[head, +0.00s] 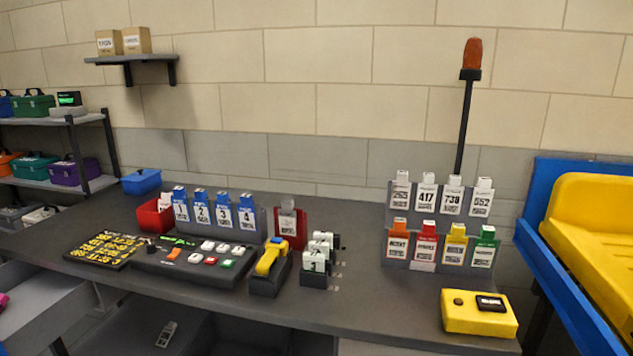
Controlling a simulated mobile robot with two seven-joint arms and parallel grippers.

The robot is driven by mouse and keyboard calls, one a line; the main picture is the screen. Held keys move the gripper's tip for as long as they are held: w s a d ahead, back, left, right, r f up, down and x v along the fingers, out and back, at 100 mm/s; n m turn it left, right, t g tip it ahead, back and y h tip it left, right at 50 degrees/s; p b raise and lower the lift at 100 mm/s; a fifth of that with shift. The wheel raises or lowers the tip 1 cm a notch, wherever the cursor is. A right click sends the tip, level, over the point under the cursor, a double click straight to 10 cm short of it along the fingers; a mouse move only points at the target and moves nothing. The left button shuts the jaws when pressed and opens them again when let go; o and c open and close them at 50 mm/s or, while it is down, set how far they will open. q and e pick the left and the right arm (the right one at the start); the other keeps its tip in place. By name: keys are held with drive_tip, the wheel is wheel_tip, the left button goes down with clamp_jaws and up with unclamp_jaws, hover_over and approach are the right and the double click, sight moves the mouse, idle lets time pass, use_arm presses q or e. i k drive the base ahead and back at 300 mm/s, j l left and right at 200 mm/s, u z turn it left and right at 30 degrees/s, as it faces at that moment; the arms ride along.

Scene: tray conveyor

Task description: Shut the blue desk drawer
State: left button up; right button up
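No desk drawer with a clearly blue face shows in the head view. A grey drawer (48,312) stands pulled out at the lower left of the dark grey desk (370,300); its front is cut off by the picture edge. Below the desk top, a dark open space (200,330) holds a small grey handheld device (166,334); I cannot tell whether this is another open drawer. Neither of my grippers is in view.
The desk top carries a blue bin (141,181), a red bin (155,215), a button panel (195,257), a yellow scanner (270,257), card racks and a yellow box (479,313). A blue-framed conveyor (570,290) with a yellow tray (595,225) stands at right.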

sight(44, 303)
drive_tip(key=u, duration=1.9)
drive_tip(key=i+z, duration=0.15)
drive_tip(key=i, duration=0.4)
drive_tip(key=i+j+z, duration=0.15)
drive_tip(key=i, duration=0.35)
drive_tip(key=i+j+z, duration=0.2)
drive_tip(key=i, duration=0.3)
